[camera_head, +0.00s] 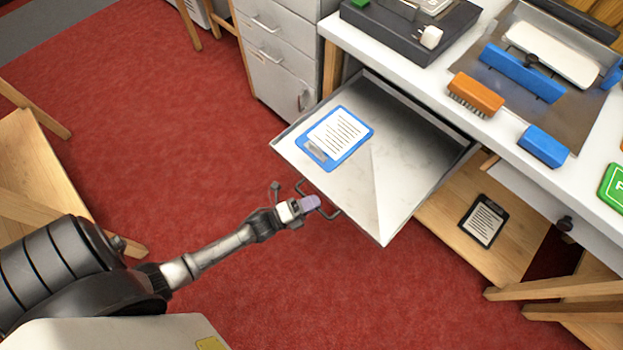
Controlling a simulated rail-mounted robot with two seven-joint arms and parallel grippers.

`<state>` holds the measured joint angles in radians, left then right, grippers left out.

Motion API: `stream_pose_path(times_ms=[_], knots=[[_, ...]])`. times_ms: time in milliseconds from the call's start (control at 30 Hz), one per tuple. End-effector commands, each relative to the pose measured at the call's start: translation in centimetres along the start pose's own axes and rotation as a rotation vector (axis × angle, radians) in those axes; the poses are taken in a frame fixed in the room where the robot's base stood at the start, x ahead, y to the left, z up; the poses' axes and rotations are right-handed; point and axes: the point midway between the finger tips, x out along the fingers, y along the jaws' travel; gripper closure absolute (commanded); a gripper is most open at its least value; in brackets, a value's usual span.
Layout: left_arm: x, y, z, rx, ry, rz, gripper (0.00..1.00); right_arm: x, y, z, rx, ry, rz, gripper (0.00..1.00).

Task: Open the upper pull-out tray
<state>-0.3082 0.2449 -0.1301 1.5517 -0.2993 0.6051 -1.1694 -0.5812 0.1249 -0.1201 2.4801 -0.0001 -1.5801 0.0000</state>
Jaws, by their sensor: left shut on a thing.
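The upper pull-out tray (400,150) is a shallow grey metal tray under the white bench top, and it stands well out over the red floor. Its dark bar handle (329,215) is on the front edge, facing my arm. My left gripper (308,204) is at this handle, shut on it, and its fingers hide part of the bar. A blue clipboard (364,135) with a white sheet lies flat in the tray. My right gripper is not in view.
The bench top (455,75) carries an orange brush (475,94), a blue block (544,146) and a dark box (405,30). A wooden shelf below holds a black clipboard (482,221). A grey drawer cabinet (283,45) stands behind the tray. Red floor is clear left of the tray.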

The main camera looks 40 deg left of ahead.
Motion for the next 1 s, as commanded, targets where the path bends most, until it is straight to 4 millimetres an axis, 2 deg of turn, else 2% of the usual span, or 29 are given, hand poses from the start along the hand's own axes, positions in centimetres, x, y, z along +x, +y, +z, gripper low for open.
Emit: stream_pose_path(times_ms=[267, 300, 567, 833, 1000], knots=[[0.0, 0.0, 0.0, -0.001, 0.001, -0.001, 1.0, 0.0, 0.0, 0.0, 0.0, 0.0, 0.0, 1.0], [0.0, 0.0, 0.0, -0.001, 0.001, -0.001, 0.86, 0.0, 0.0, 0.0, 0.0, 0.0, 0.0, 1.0], [0.0, 0.0, 0.0, 0.0, 0.001, 0.0, 0.63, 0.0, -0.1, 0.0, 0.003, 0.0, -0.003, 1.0], [-0.3, 0.0, 0.0, 0.0, 0.0, 0.001, 0.63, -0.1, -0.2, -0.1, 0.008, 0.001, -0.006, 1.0], [-2.2, 0.0, 0.0, -0.001, 0.0, 0.004, 0.63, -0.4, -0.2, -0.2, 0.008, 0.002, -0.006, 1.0]])
